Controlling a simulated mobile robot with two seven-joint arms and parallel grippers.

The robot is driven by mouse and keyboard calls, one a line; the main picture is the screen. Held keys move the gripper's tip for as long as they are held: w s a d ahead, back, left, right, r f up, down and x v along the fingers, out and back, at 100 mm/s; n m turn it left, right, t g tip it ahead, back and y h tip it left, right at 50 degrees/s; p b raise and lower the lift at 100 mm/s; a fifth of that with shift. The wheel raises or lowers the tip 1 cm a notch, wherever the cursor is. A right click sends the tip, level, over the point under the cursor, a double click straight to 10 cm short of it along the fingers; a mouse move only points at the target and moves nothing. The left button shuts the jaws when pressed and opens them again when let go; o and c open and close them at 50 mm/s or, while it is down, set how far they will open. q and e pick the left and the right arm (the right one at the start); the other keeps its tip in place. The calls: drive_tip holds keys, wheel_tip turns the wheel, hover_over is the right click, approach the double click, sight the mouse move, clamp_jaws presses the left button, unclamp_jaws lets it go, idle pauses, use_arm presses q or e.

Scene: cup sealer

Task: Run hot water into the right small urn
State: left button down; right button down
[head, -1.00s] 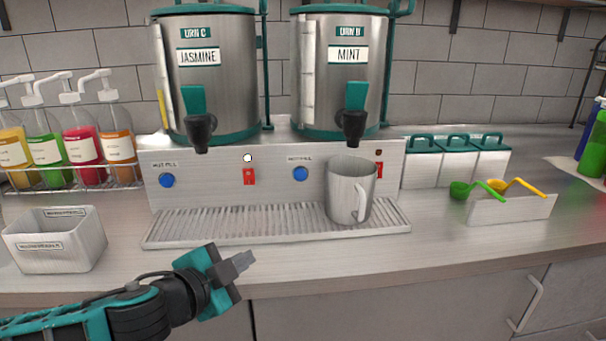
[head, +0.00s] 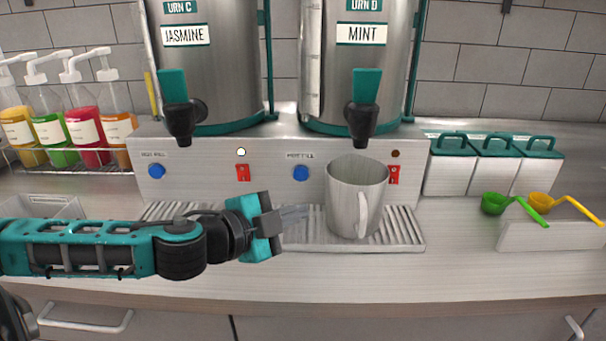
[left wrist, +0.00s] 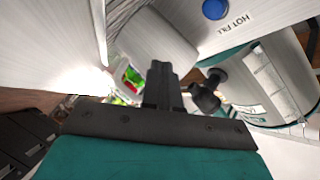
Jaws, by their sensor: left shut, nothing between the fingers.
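The right urn (head: 336,80), steel with teal trim and labelled MINT, stands on the metal base unit at the back. Its black tap (head: 361,118) has a teal lever. A blue HOT FILL button (head: 301,173) is on the base front, lower left of that tap; it also shows in the left wrist view (left wrist: 215,9). A steel pitcher (head: 352,195) stands upright on the drip tray below the tap. My left gripper (head: 293,215) is shut and empty, in front of the tray, left of the pitcher and below the button. My right gripper is not in view.
The JASMINE urn (head: 215,75) stands left, with another blue button (head: 156,171). Red switches (head: 243,173) sit on the base; the left lamp (head: 241,152) is lit, the right one dark. Syrup bottles stand far left; lidded canisters (head: 497,165) and scoops stand right.

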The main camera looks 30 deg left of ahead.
sight(308, 176)
use_arm(q)
drive_tip(key=w+a, duration=0.1)
drive_tip(key=w, duration=0.1)
drive_tip(key=w+a, duration=0.1)
drive_tip(key=w, duration=0.1)
drive_tip(key=w+a, duration=0.1)
drive_tip(key=w, duration=0.1)
drive_tip(key=shift+w+a+r, duration=0.1)
drive_tip(key=shift+a+r, duration=0.1)
drive_tip(key=shift+a, duration=0.2)
drive_tip(key=shift+w+a+f, duration=0.2)
drive_tip(key=shift+w+a, duration=0.2)
drive_tip(key=shift+w, duration=0.3)
idle(1.2)
drive_tip(key=shift+p, duration=0.35)
drive_tip(key=shift+w+a+r+p, duration=0.1)
drive_tip(key=shift+w+a+p, duration=0.05)
drive_tip(key=shift+w+p, duration=0.2)
drive_tip(key=shift+w+a, duration=0.4)
drive_tip(key=shift+w, duration=0.1)
idle(2.6)
